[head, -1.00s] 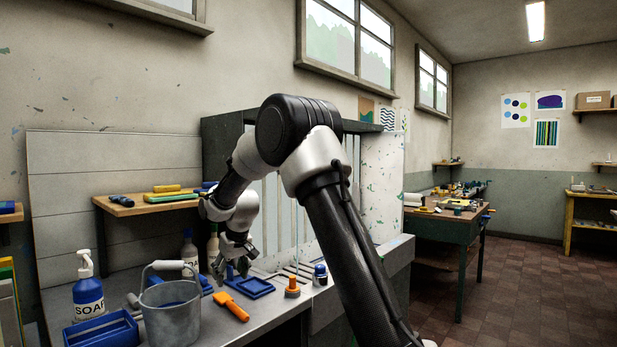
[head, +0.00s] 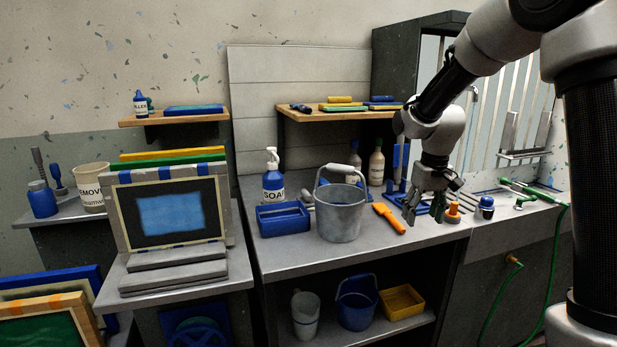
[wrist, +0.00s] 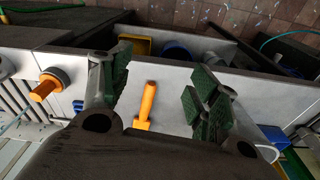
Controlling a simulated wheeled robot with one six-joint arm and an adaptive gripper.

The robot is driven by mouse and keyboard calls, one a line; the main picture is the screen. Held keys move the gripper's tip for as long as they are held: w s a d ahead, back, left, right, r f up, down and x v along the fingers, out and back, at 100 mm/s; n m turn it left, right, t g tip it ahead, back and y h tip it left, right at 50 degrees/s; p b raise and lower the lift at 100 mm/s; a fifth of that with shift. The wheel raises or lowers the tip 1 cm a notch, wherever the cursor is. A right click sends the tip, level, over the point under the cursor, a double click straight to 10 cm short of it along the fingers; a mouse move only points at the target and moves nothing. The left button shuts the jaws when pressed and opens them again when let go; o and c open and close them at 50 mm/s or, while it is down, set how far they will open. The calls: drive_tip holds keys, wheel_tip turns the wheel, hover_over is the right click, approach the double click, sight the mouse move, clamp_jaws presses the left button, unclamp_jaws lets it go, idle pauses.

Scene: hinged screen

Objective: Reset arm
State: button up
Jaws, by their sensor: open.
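My gripper (head: 425,205) hangs fingers down over the grey counter (head: 400,238), just right of an orange-handled tool. In the wrist view my gripper (wrist: 160,92) has its two green-padded fingers wide apart with nothing between the pads. The orange tool (head: 388,218) lies on the counter; in the wrist view the orange tool (wrist: 146,105) shows below and between the fingers. The hinged screen (head: 170,215) stands tilted up on its grey base at left, with a blue rectangle in its dark middle.
A grey bucket (head: 340,215), a blue tray (head: 283,219) and a soap bottle (head: 273,180) stand left of my gripper. An orange-knobbed item (head: 453,213) and a small blue-topped jar (head: 486,207) sit close on its right. A green hose (head: 540,280) hangs at right.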

drive_tip(key=s+d+r+t, duration=0.1)
drive_tip(key=s+d+r, duration=0.1)
drive_tip(key=s, duration=0.7)
drive_tip(key=s+d+r+m+t, duration=0.1)
drive_tip(key=s+r, duration=0.4)
drive_tip(key=s, duration=0.5)
drive_tip(key=s+d+r+t, duration=0.1)
drive_tip(key=s+d+r, duration=0.2)
drive_tip(key=s, duration=0.7)
drive_tip(key=shift+r+m, duration=0.2)
drive_tip(key=shift+m, duration=0.1)
